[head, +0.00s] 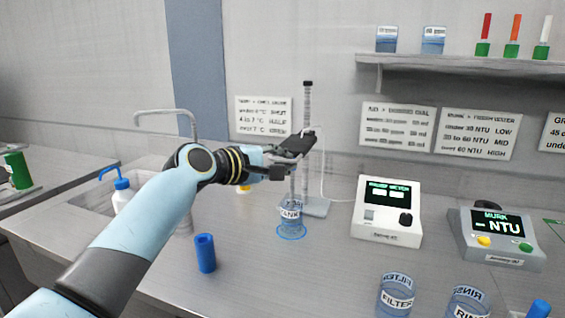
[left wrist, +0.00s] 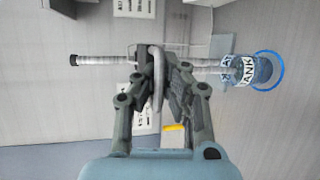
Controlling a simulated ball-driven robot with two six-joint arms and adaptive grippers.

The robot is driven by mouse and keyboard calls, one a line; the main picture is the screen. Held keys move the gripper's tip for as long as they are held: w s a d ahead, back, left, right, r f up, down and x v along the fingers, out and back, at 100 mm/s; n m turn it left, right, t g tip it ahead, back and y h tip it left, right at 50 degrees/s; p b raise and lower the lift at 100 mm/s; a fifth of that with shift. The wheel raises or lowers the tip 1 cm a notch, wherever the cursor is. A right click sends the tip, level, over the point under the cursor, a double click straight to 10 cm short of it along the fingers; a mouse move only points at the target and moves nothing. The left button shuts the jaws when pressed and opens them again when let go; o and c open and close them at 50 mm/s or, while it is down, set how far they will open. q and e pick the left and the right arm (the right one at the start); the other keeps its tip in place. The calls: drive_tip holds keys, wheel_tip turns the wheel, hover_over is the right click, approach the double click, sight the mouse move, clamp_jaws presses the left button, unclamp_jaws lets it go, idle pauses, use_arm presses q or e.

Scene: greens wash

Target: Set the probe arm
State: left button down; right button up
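The probe stand (head: 307,96) is an upright grey rod with a black cap and a grey base, behind the BLANK beaker (head: 290,217). My left gripper (head: 296,148) is at the rod, above the beaker. In the left wrist view my left gripper (left wrist: 160,72) has its fingers drawn in on a pale, curved piece, seemingly the probe arm (left wrist: 157,85); it looks shut on it. The rod (left wrist: 100,59) and beaker (left wrist: 250,70) lie sideways there. The gripper hides much of the probe arm in the head view. My right gripper is not in view.
A white meter (head: 387,211) and a grey MURK meter (head: 497,237) stand to the right. FILTER (head: 395,294) and RINSE (head: 468,303) beakers are in front. A blue tube (head: 205,253), wash bottle (head: 122,196) and tap (head: 167,113) are left. The counter's middle front is clear.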

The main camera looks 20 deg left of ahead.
use_arm(q)
wheel_tip(320, 180, up, 6)
drive_tip(key=p, duration=0.3)
drive_tip(key=shift+w+f+p, duration=0.1)
drive_tip(key=shift+p, duration=0.3)
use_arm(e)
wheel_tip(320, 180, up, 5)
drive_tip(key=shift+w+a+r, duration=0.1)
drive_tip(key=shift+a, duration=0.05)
use_arm(q)
drive_tip(key=c, duration=1.4)
unclamp_jaws()
drive_tip(key=shift+f, duration=0.15)
drive_tip(key=v, duration=1.2)
